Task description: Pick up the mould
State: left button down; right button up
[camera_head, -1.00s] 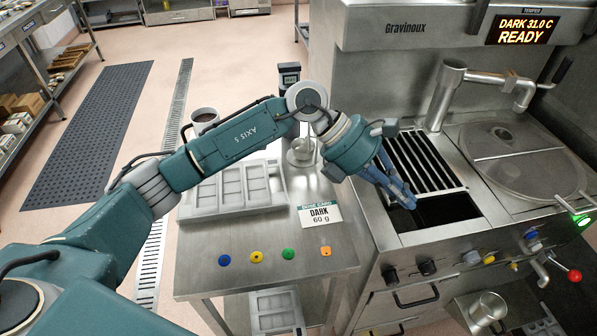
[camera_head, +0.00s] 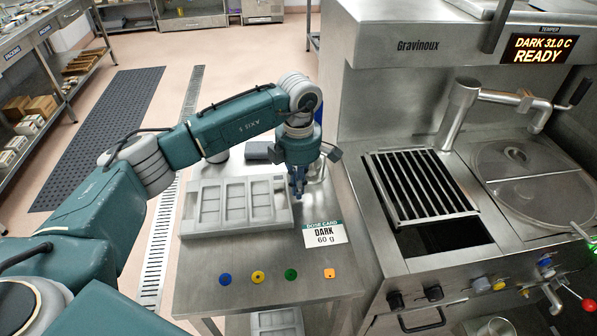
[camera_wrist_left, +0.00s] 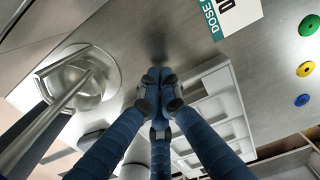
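A grey mould (camera_head: 208,228) with several rectangular cavities lies flat on the steel table, left of the dose card. It also shows in the left wrist view (camera_wrist_left: 212,112), partly hidden by the fingers. My left gripper (camera_head: 298,195) points down by the mould's right end, beside the dose card. In the left wrist view its blue fingers (camera_wrist_left: 160,80) come together at the tips with nothing visible between them. Whether the fingers touch the mould cannot be told. My right gripper is not in view.
The dose card (camera_head: 324,235) reads DARK 60 g. Coloured buttons, including a green one (camera_head: 290,275), line the table's front. A round metal vessel with a rod (camera_wrist_left: 75,85) stands near the gripper. The tempering machine (camera_head: 425,195) is to the right. Another mould (camera_head: 275,322) lies below the table.

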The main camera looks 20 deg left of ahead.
pick_arm(q)
jog(key=shift+f, duration=0.75)
jog(key=shift+s+a+f+b, duration=0.15)
jog(key=shift+s+a, duration=0.15)
jog(key=shift+a, duration=0.2)
jog(key=shift+s+a+r+b, duration=0.15)
jog(key=shift+s+a, duration=0.15)
jog(key=shift+a, duration=0.2)
jog(key=shift+s+a, duration=0.25)
jog(key=shift+d, duration=0.1)
